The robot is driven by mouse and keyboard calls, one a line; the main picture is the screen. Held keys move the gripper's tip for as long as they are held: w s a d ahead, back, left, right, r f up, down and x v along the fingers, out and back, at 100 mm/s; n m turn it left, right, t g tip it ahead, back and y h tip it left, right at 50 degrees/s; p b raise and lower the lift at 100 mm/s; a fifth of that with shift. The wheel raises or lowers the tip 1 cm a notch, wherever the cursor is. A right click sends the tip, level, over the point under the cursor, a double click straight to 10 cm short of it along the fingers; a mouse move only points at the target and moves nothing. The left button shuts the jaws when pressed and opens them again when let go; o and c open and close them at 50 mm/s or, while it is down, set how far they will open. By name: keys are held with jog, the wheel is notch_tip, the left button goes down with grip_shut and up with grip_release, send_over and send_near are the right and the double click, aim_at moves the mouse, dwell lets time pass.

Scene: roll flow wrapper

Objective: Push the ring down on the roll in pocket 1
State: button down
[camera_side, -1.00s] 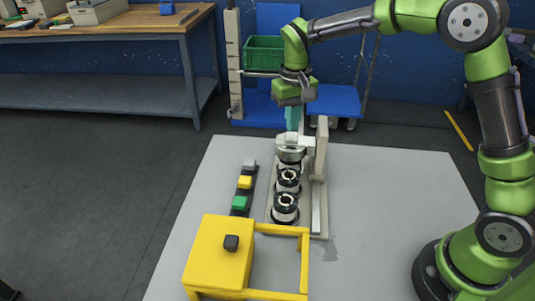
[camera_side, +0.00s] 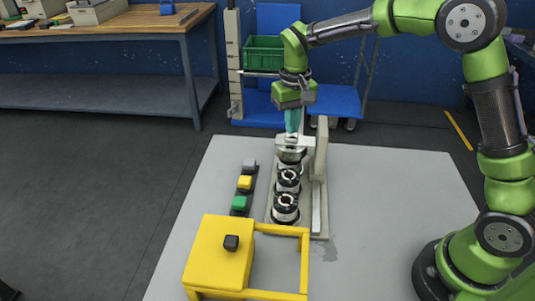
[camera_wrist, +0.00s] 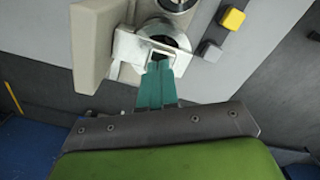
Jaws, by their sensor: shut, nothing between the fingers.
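My gripper (camera_side: 291,133) has teal fingers, pressed together and pointing down, with nothing between them. It is at the far end of a row of black-and-white rolls. The far roll (camera_side: 291,155) sits under a pale metal piece (camera_side: 292,142); I cannot tell if this is the ring. In the wrist view the fingertips (camera_wrist: 159,66) overlap the near edge of that pale piece (camera_wrist: 128,47), and the roll (camera_wrist: 165,33) shows partly inside it. Contact is unclear. The middle roll (camera_side: 288,180) and front roll (camera_side: 285,208) stand uncovered. Pocket numbers are not readable.
A beige upright plate (camera_side: 321,150) stands close to the right of the row. Grey, yellow (camera_side: 245,182) and green (camera_side: 240,203) buttons line the left. A yellow box (camera_side: 218,255) with a frame is in front. The grey table is clear on both outer sides.

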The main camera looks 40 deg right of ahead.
jog(key=shift+f, duration=1.2)
jog(key=shift+r, duration=4.3)
jog(key=shift+w+f, duration=0.1)
jog(key=shift+f, duration=0.15)
jog(key=shift+s+a+f, duration=0.1)
jog(key=shift+s+f, duration=0.3)
jog(key=shift+f, duration=0.1)
jog(key=s+r+t+y, duration=0.1)
jog(key=s+r+t, duration=0.1)
jog(key=s, duration=0.9)
jog(key=s+d+r+m+t+y, duration=0.1)
jog(key=s+r+t, duration=0.2)
jog(key=s, duration=0.8)
jog(key=shift+d+r+t, duration=0.25)
jog(key=shift+r+t, duration=0.1)
jog(key=shift+t, duration=0.75)
